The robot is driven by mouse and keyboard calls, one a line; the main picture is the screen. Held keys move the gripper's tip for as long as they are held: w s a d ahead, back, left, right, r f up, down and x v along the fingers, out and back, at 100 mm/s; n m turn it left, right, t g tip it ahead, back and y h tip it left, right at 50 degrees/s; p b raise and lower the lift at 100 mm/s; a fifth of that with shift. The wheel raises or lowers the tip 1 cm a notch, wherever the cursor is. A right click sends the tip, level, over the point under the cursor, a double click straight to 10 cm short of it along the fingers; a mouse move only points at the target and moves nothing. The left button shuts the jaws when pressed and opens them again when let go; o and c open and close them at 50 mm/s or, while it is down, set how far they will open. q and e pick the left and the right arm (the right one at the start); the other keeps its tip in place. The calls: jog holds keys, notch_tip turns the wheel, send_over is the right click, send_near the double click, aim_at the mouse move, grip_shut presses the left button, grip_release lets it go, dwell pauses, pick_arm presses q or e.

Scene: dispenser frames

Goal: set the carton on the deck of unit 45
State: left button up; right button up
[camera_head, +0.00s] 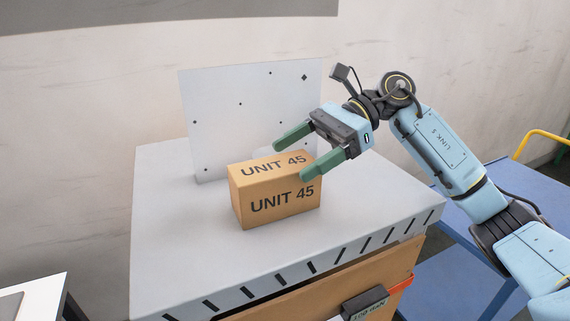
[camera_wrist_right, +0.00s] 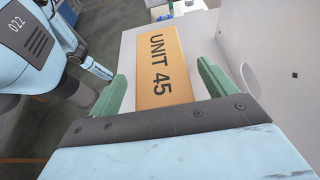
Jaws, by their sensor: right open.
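The carton (camera_head: 276,203) is a tan box marked UNIT 45 on its top and front. It rests upright on the pale grey deck (camera_head: 165,245), in front of an upright back panel (camera_head: 225,115). My right gripper (camera_head: 289,161) is open, with its green fingers above the carton's right end and nothing held between them. In the right wrist view, the carton (camera_wrist_right: 163,75) lies between the directions of the two fingers, apart from both. My left gripper does not show in the head view. No unit number is readable on the deck itself.
The deck has a slotted front edge (camera_head: 300,268). Below it are a tan front and a dark tag (camera_head: 364,304) that I cannot read surely. A blue table (camera_head: 535,190) stands at right, a white surface (camera_head: 35,298) at lower left. The deck left of the carton is clear.

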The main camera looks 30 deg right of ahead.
jog(key=v, duration=0.8)
jog(key=shift+d+b, duration=0.3)
jog(key=shift+b, duration=0.1)
